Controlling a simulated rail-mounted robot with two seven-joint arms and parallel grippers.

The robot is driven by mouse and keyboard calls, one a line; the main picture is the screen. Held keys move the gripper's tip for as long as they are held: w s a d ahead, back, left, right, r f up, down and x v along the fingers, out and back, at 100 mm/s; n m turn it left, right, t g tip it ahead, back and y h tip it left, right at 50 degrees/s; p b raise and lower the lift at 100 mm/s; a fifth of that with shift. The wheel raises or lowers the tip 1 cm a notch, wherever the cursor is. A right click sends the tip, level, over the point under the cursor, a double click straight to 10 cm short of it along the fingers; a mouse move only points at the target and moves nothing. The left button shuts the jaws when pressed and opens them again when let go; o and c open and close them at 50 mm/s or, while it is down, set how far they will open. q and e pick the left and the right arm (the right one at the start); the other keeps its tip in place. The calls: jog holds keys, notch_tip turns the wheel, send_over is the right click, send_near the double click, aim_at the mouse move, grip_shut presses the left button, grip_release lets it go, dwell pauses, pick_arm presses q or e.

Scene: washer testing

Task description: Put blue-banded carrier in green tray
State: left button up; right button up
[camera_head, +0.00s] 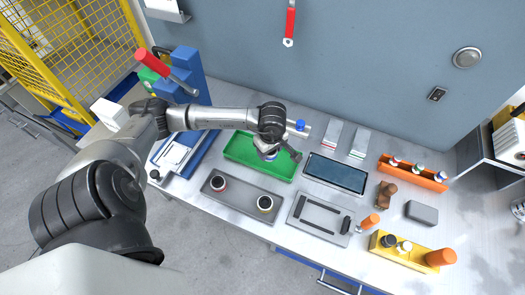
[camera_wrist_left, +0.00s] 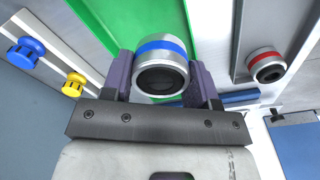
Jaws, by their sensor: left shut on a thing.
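The blue-banded carrier (camera_wrist_left: 162,66) is a short silver cylinder with a blue ring and a dark open end. My left gripper (camera_wrist_left: 163,82) is shut on it, one finger on each side. In the head view my left gripper (camera_head: 270,152) is over the right part of the green tray (camera_head: 238,148), and the arm hides part of the tray. A little of the carrier (camera_head: 270,157) shows under the wrist there. The green tray (camera_wrist_left: 113,20) also shows behind the carrier in the left wrist view. I cannot tell the carrier's height above the tray. My right gripper is not in view.
A blue knob (camera_head: 300,125) stands behind the green tray. A dark blue panel (camera_head: 336,174) lies to the right, with an orange rack (camera_head: 415,174) beyond.

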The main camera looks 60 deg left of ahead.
pick_arm(q)
jog(key=a+f, duration=0.1)
jog(key=a, duration=0.2)
jog(key=a+f, duration=0.1)
jog(key=shift+s+a+f, duration=0.2)
jog(key=shift+a+f, duration=0.05)
jog(key=shift+f, duration=2.15)
jog(key=shift+f, duration=0.15)
jog(key=o, duration=1)
notch_tip(320, 180, up, 8)
jog(key=shift+d, duration=0.2)
jog(key=shift+f, duration=0.1)
